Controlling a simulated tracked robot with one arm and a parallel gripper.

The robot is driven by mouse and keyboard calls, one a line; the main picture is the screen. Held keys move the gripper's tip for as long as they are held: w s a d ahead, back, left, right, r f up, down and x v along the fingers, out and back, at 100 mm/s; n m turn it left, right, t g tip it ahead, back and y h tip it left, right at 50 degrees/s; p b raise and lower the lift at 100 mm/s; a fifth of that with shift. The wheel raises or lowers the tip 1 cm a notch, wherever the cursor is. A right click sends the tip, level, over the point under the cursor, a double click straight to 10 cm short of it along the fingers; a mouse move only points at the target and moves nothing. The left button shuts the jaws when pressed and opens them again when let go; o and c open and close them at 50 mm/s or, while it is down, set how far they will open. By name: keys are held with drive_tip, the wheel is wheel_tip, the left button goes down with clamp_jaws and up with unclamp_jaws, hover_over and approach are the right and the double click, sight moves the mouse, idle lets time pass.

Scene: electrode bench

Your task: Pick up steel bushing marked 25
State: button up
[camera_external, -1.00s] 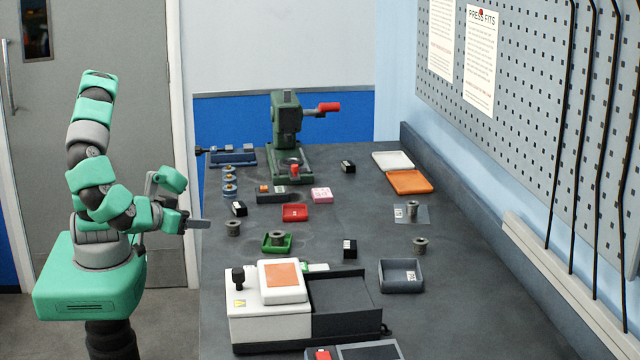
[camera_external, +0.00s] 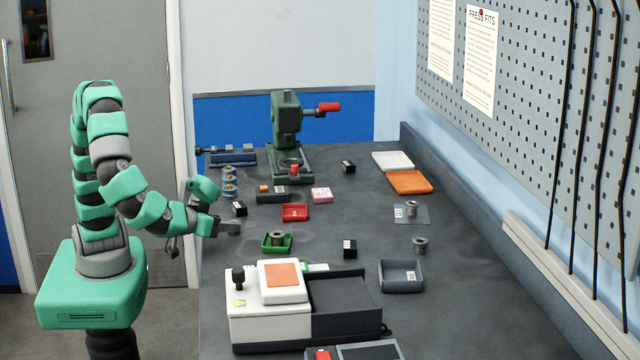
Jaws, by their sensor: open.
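Several grey flanged steel bushings stand on the bench. One is in the green tray (camera_external: 277,236), one is on a clear sheet at the right (camera_external: 411,208), and one is on the bare bench below that (camera_external: 421,244). Another, at the bench's left edge, is now hidden behind or under my gripper (camera_external: 230,230). No number on any bushing is legible, so I cannot tell which is marked 25. My gripper is open at the left edge of the bench, low over that hidden bushing's spot. Whether it touches or surrounds the bushing cannot be seen.
A green press (camera_external: 287,125) stands at the back. A red tray (camera_external: 295,213), a dark block (camera_external: 240,209) and a pink block (camera_external: 322,195) lie near my gripper. A white machine (camera_external: 262,315) stands in front, with a grey bin (camera_external: 401,275) to its right. The bench's middle is fairly clear.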

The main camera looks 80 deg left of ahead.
drive_tip(key=shift+b+x, duration=0.35)
drive_tip(key=shift+x, duration=1.1)
drive_tip(key=c, duration=1.1)
drive_tip(key=shift+r, duration=0.1)
drive_tip(key=shift+d+r+p, duration=0.1)
drive_tip(key=shift+r+p, duration=0.45)
drive_tip(key=shift+r, duration=0.3)
wheel_tip(320, 180, up, 2)
drive_tip(key=shift+s+p, duration=0.2)
drive_tip(key=shift+p, duration=0.3)
drive_tip(key=s+a, duration=0.3)
drive_tip(key=s, duration=0.4)
drive_tip(key=s+a+r+p, duration=0.1)
drive_tip(key=s+a, duration=0.2)
drive_tip(key=s, duration=0.4)
drive_tip(key=shift+s, duration=0.25)
